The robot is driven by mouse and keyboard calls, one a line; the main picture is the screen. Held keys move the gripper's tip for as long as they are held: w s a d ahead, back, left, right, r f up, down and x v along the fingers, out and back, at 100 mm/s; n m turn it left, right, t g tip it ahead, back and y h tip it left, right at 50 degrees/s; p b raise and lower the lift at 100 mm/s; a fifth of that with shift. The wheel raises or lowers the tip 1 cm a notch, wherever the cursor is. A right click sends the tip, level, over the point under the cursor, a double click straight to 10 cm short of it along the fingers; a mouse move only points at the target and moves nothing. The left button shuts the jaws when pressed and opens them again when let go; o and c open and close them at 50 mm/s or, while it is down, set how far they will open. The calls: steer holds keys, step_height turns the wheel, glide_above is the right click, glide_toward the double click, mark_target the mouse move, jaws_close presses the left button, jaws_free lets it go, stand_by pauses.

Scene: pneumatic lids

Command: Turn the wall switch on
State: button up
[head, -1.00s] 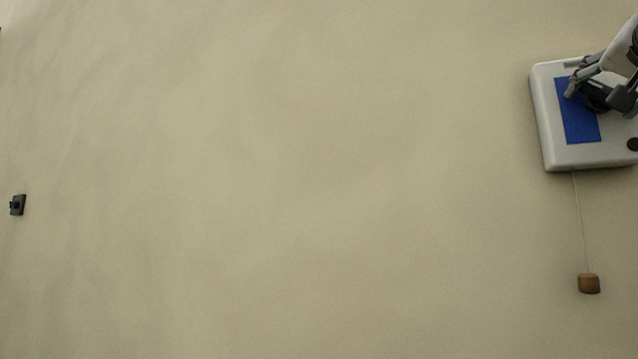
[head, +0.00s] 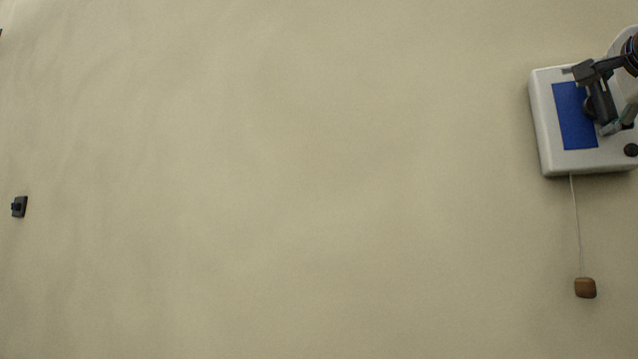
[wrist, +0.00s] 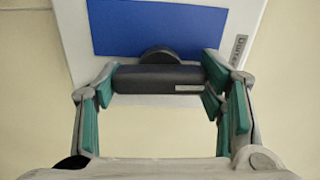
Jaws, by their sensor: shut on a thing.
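A white box (head: 541,125) with a blue panel (head: 572,120) is on the wall at the right of the head view. A dark grey bar handle with a rounded hub is on its face; the wrist view shows the bar (wrist: 135,80) with a small pale label. My gripper (head: 597,98) is at this handle, its two fingers at the bar's two ends. In the wrist view my gripper (wrist: 160,82) has green-padded fingers shut on the bar. In the head view the bar stands steep, nearly upright, and my arm hides part of the box.
A wooden knob (head: 585,288) hangs on a thin cord below the box. A round black knob (head: 631,150) is on the box's lower right. A small black fixture (head: 19,207) is on the wall at far left. The wall between is bare.

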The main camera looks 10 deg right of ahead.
steer(key=shift+f+m, duration=0.1)
steer(key=shift+m, duration=0.4)
steer(key=o, duration=1.2)
steer(key=shift+c, duration=0.2)
steer(key=v, duration=1.2)
steer(key=shift+d, duration=0.1)
